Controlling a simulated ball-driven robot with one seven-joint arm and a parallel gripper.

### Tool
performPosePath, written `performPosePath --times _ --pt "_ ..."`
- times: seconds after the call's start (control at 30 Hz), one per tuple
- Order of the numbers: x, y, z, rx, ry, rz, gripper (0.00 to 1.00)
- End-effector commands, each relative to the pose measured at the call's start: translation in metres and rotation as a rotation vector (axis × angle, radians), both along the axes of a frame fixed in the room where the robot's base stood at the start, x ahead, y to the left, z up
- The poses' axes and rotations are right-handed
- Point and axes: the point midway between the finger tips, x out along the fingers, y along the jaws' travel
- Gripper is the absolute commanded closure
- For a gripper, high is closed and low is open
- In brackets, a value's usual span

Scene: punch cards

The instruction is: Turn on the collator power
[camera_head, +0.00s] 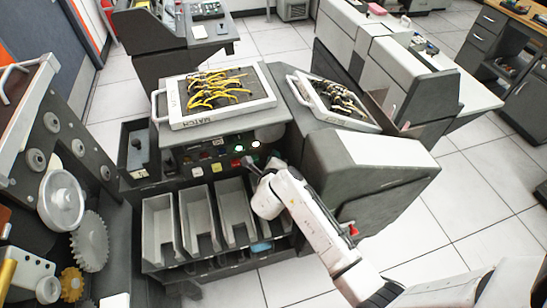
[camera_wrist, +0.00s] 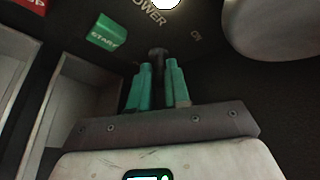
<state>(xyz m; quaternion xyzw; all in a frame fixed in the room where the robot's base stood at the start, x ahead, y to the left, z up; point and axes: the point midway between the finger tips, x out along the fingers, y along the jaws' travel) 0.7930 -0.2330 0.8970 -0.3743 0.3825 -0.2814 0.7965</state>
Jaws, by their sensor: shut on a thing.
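The collator (camera_head: 185,145) stands in the middle of the head view, with its control panel on the front above the card pockets. In the wrist view, a dark power switch (camera_wrist: 157,52) sits under the POWER lettering, with a marking that seems to read ON to its right. A bright white lamp (camera_wrist: 166,3) is above the lettering; it also shows in the head view (camera_head: 256,144). My gripper (camera_wrist: 157,72) has its teal fingers shut on the switch, one on each side. In the head view my gripper (camera_head: 250,164) reaches the panel's right part; the switch is too small to make out there.
A green START button (camera_wrist: 107,33) and a red button (camera_wrist: 28,4) lie left of the switch. A large rounded grey part (camera_wrist: 275,25) protrudes at the right. Grey card pockets (camera_head: 199,222) stand below the panel. A wired plugboard (camera_head: 218,116) labelled MATCH lies on top.

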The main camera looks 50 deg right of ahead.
Motion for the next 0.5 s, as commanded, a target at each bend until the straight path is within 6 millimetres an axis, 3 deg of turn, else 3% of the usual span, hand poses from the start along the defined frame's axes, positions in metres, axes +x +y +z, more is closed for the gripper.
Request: performPosePath --times 0.5 --pt "0.003 -0.0005 0.0061 0.088 0.129 0.002 1.0"
